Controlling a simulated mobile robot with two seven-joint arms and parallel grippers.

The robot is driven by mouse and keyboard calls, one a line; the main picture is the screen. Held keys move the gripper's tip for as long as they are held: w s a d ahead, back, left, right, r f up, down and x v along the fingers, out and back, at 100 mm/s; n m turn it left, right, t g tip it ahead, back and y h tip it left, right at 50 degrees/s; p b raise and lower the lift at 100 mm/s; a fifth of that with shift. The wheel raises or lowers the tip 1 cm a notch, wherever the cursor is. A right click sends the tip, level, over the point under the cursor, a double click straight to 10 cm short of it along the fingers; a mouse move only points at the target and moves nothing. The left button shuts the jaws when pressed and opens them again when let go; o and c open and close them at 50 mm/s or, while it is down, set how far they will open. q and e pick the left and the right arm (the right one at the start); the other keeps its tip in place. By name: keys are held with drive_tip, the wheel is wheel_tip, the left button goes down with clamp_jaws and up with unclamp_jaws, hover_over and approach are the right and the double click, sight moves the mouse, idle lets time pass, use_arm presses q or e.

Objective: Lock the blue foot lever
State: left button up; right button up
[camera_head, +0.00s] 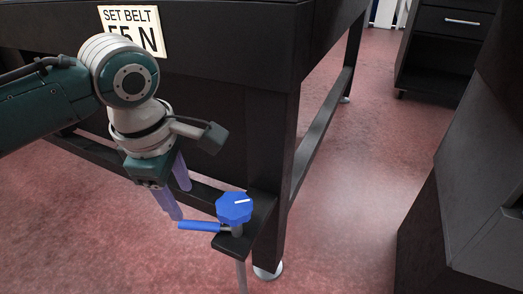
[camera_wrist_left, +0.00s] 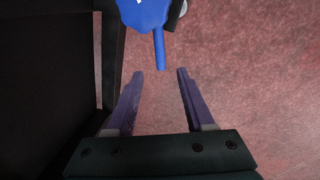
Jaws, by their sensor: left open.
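The blue foot lever (camera_head: 202,226) sticks out to the left from under a blue knob (camera_head: 234,207) with a white line on top. Both sit on a dark bracket (camera_head: 258,222) at the table's corner leg. My left gripper (camera_head: 180,203) is open, its purple fingers pointing down just left of the lever's tip. In the left wrist view the lever (camera_wrist_left: 160,52) points toward the gap between the open fingers (camera_wrist_left: 160,76), and the knob (camera_wrist_left: 143,12) is cut off by the top edge. Nothing is between the fingers. My right gripper is not in view.
The black table (camera_head: 215,120) stands behind my left arm, with a "SET BELT 55 N" sign (camera_head: 133,28) partly covered by it. A thin rod (camera_head: 241,275) runs down below the bracket. A dark cabinet (camera_head: 445,50) stands back right. Red floor is open between.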

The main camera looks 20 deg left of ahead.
sight(193, 223)
use_arm(q)
drive_tip(key=f+b, duration=0.2)
drive_tip(key=f, duration=0.1)
drive_tip(key=w+f+b, duration=0.1)
drive_tip(key=f+b, duration=0.1)
drive_tip(key=f, duration=0.1)
drive_tip(key=f+b, duration=0.2)
drive_tip(key=shift+w+a+f, duration=0.3)
drive_tip(key=shift+w+f, duration=0.05)
drive_tip(key=shift+f, duration=0.05)
clamp_jaws()
idle(0.9)
